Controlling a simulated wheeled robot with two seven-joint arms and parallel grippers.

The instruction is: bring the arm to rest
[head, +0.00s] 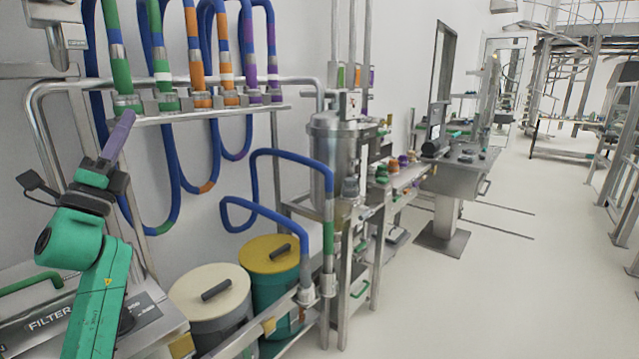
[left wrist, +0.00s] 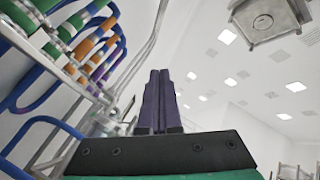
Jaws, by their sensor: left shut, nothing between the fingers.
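My left gripper (head: 120,133) is raised at the left of the head view, in front of the white wall and below the hose rack. Its purple fingers point up and are closed together with nothing between them. In the left wrist view the same fingers (left wrist: 157,98) stand side by side, pointing up toward the ceiling. My green left arm (head: 95,290) comes up from the lower left. My right gripper is in neither view.
A rack of blue hoses with coloured bands (head: 200,100) hangs close behind my left gripper. A bin with a cream lid (head: 208,285) and one with a yellow lid (head: 268,252) stand below, beside a steel vessel (head: 335,155). The floor (head: 480,290) at right is clear.

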